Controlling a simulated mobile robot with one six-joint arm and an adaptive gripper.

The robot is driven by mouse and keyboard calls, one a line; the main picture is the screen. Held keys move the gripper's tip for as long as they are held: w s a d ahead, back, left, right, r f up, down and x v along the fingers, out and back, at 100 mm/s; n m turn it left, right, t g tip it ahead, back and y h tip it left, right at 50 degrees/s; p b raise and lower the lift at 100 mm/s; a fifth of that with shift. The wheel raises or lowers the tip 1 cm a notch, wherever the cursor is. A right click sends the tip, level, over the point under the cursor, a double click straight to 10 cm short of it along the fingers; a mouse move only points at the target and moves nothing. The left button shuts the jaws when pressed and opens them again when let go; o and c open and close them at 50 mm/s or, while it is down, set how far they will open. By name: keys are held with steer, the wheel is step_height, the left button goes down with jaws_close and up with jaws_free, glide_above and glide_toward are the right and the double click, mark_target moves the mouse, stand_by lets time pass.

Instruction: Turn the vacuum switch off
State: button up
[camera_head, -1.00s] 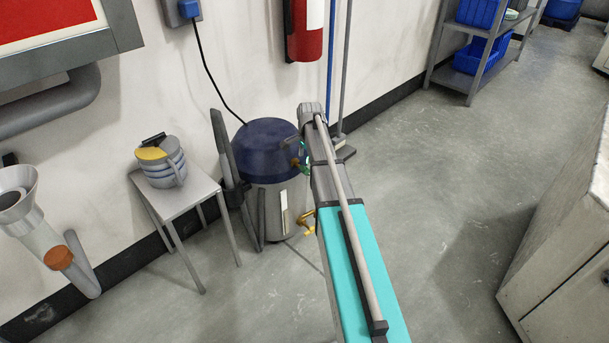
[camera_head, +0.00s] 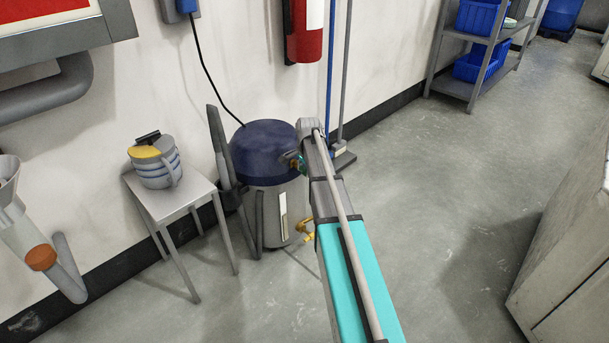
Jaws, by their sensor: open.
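The vacuum unit is a steel canister (camera_head: 270,213) with a dark blue domed top (camera_head: 262,150), standing on the floor against the wall. A black cord runs from its top up to a blue plug at the wall. A small green and reddish fitting (camera_head: 299,164) shows at the right edge of the canister, partly covered by my arm; I cannot tell whether it is the switch. Brass fittings (camera_head: 305,230) show low on the right side. My arm, grey and teal, reaches from the bottom of the picture to just right of the canister.
A red extinguisher (camera_head: 303,30) hangs above. A broom-like tool (camera_head: 340,155) stands behind my arm. The floor at right is clear up to a cabinet (camera_head: 560,240).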

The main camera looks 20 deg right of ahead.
steer(key=shift+f, duration=0.1)
steer(key=shift+c, duration=0.2)
jaws_close()
